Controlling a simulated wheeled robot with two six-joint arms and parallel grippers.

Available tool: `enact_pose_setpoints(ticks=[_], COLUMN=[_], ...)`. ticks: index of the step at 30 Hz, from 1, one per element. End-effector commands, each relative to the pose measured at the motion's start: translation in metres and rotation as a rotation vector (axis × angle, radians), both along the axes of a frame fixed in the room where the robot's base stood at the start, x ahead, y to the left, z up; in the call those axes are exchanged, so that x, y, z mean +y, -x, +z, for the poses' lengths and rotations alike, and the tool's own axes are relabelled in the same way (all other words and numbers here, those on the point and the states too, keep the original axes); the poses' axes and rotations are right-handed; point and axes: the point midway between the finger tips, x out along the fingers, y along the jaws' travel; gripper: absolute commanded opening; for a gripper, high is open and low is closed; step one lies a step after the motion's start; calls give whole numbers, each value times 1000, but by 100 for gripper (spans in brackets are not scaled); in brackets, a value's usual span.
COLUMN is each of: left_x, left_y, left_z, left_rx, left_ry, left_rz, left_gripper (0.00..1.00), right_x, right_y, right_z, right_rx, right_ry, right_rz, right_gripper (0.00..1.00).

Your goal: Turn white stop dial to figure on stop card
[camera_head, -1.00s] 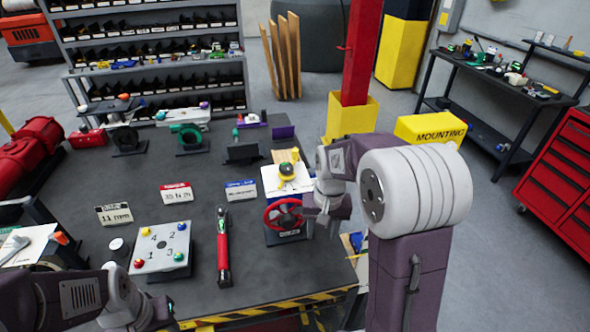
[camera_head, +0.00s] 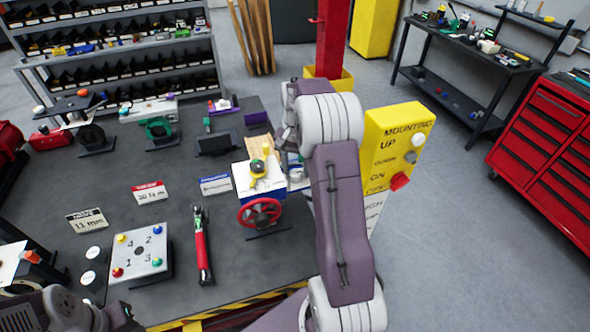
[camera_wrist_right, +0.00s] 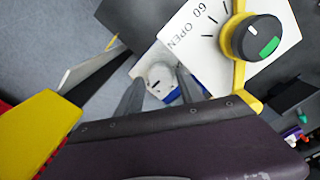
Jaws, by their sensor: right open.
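A small white dial (camera_wrist_right: 160,80) with a dark mark shows in the right wrist view, beside the white plate (camera_wrist_right: 196,48) printed "60" and "OPEN". My right gripper (camera_wrist_right: 160,76) is open, with its two grey fingers on either side of the dial in the picture. I cannot tell whether they touch it. In the head view my right arm hides most of this gripper. Three cards stand on the bench: one black-topped reading 11 mm or 1.1 mm (camera_head: 90,221), one red-topped (camera_head: 150,193), one blue-topped (camera_head: 215,185). Their headings are too small to read. My left gripper (camera_head: 124,315) is at the lower left.
A black knob with a green patch (camera_wrist_right: 258,40) and a yellow lever sits close to the fingers. Below the actuator is a red handwheel (camera_head: 260,213). A yellow control box (camera_head: 396,150) stands right of my arm. A numbered plate (camera_head: 140,250) and red-handled tool (camera_head: 202,245) lie left.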

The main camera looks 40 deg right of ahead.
Motion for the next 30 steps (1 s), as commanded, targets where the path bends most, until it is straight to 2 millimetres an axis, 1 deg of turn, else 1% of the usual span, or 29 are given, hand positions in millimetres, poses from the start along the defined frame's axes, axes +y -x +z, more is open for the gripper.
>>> enact_pose_setpoints(ticks=[3,5,12,14,15,17,25,30], left_x=[0,0,0,0,0,0,0,0], left_y=[0,0,0,0,0,0,0,0], left_z=[4,4,4,4,4,4,5,9], left_rx=[0,0,0,0,0,0,0,0], left_ry=[0,0,0,0,0,0,0,0], left_rz=[0,0,0,0,0,0,0,0], left_gripper=[36,36,36,36,36,36,36,36], right_x=[0,0,0,0,0,0,0,0], right_y=[0,0,0,0,0,0,0,-1], right_z=[-12,-15,-17,-17,-17,-17,-17,-16], right_rx=[2,1,0,0,0,-1,-1,-1], right_ry=[-1,-1,0,0,0,1,2,1], right_rz=[1,1,1,1,1,1,21,94], right_gripper=[45,45,45,28,17,0,0,0])
